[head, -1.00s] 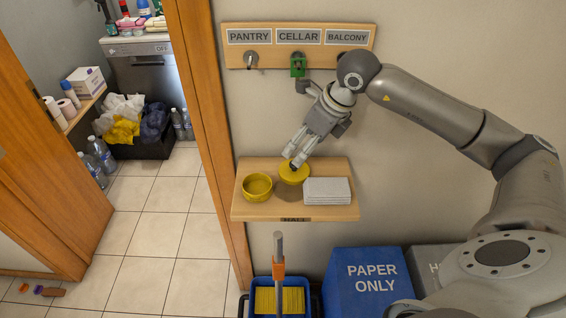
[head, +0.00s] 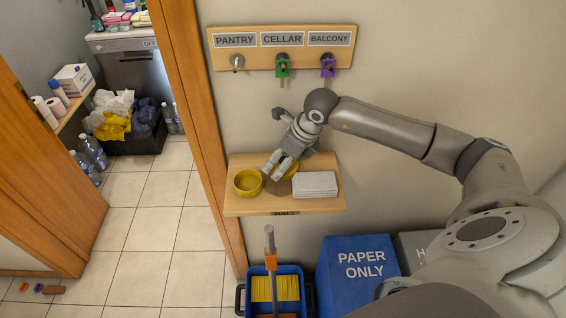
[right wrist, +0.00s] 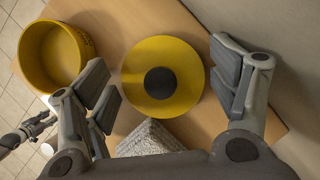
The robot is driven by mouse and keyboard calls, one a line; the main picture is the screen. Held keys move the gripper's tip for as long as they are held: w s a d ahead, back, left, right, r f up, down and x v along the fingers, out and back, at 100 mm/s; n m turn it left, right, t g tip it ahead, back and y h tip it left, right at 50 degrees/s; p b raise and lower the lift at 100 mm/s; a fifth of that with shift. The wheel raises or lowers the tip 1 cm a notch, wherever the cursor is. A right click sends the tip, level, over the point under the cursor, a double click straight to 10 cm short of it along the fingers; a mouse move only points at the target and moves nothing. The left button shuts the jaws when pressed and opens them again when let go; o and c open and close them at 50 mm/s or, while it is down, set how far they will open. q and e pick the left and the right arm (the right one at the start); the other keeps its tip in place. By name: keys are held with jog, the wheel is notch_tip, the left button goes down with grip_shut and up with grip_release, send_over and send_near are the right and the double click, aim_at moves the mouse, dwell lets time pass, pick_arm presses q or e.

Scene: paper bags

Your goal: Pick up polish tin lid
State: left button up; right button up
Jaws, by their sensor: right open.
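The polish tin lid (right wrist: 163,56) is a round yellow disc with a dark round centre, lying on the wooden shelf (head: 240,206). In the head view my right gripper mostly covers the lid (head: 291,169). The open yellow tin (head: 247,183) stands to its left, and it also shows in the right wrist view (right wrist: 52,55). My right gripper (head: 274,170) is open over the lid. In the right wrist view its fingers (right wrist: 170,86) lie on either side of the lid, with nothing between them gripped. Contact cannot be made out.
A stack of grey-white cloths or papers (head: 315,185) lies right of the lid. Above is a key board (head: 283,47) with hooks and green and purple tags. Below stand a blue mop bucket (head: 290,268) with an upright handle (head: 270,245) and a blue paper bin (head: 355,270).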

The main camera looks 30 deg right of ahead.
jog(key=c, duration=0.5)
pick_arm(q)
jog(key=shift+s, duration=0.55)
jog(key=shift+w+f, duration=0.1)
jog(key=shift+w, duration=0.05)
pick_arm(e)
jog(key=shift+r, duration=0.2)
